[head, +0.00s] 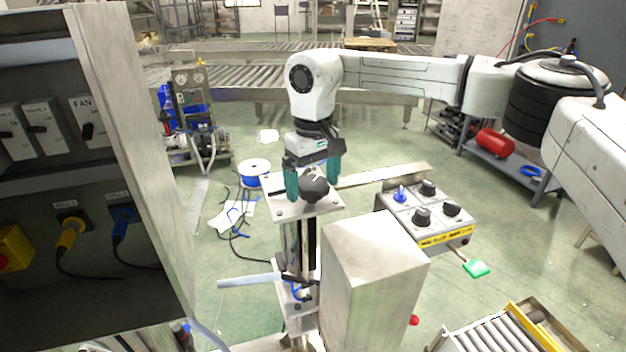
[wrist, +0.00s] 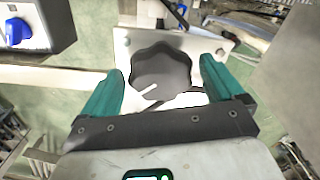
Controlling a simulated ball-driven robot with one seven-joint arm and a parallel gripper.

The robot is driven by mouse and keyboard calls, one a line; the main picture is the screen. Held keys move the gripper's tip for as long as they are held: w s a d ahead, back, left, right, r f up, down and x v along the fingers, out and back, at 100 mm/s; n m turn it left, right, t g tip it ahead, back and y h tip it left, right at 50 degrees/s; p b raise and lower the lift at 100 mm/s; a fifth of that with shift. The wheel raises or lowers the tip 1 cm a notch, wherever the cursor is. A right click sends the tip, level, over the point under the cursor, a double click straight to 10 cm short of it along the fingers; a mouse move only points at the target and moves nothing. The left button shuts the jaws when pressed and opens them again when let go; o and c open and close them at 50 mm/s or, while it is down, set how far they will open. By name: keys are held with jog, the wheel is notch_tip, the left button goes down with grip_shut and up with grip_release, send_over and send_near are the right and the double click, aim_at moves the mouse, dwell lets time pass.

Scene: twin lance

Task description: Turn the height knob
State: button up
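The height knob (head: 314,186) is a dark lobed knob with a white pointer line, on a pale metal plate (head: 284,208) at the top of an upright column. In the wrist view the knob (wrist: 160,70) lies ahead of my gripper, between the lines of its fingers. My gripper (head: 312,182) has green fingers, pointing down at the plate. In the wrist view the gripper (wrist: 160,85) is open, one finger on each side of the knob. A gap shows between each finger and the knob. Whether the fingertips reach down to the knob's level is hard to tell.
A control box (head: 428,218) with several knobs, one blue, stands to the right. A tall metal box (head: 372,270) stands in front of the column. An open cabinet (head: 60,150) with switches and plugs fills the left. Cables and a blue spool (head: 254,172) lie on the floor behind.

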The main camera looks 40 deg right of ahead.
aim_at(313, 183)
jog(key=shift+o, duration=0.3)
notch_tip(313, 183, up, 11)
jog(key=b, duration=0.2)
jog(key=shift+f, duration=0.15)
